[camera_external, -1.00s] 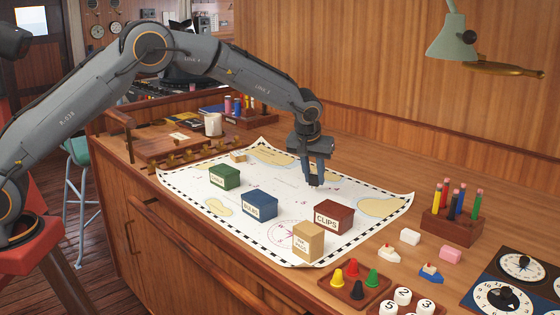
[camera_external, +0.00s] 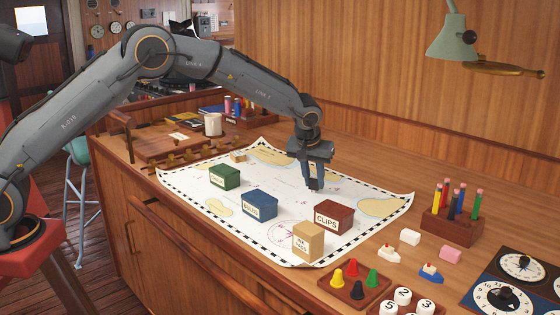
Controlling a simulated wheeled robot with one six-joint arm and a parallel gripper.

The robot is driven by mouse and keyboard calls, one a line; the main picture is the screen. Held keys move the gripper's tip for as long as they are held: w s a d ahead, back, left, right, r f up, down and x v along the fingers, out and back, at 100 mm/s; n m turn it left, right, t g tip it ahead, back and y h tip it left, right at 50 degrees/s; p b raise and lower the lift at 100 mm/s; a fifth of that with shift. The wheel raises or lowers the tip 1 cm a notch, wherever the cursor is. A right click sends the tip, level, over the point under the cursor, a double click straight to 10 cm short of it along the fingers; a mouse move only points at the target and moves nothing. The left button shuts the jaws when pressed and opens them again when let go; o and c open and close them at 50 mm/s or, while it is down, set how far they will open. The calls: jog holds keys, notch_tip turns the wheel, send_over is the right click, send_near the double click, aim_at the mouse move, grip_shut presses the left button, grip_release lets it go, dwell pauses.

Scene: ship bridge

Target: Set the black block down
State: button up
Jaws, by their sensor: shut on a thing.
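My gripper (camera_external: 314,185) points down over the back right part of the sea chart (camera_external: 240,215), behind the red CLIPS box. Its jaws are shut on the black block (camera_external: 315,185), a small dark shape at the fingertips that is hard to tell from the dark fingers. The block is low, at or just above the chart; I cannot tell whether it touches.
On the chart stand a green box (camera_external: 225,177), a blue box (camera_external: 259,205), the red CLIPS box (camera_external: 333,216) and a tan box (camera_external: 308,242). A pencil rack (camera_external: 451,226), erasers and a tray of pawns (camera_external: 354,285) lie to the right.

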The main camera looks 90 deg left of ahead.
jog(key=shift+f, duration=0.2)
jog(key=o, duration=1.1)
jog(key=shift+r, duration=0.1)
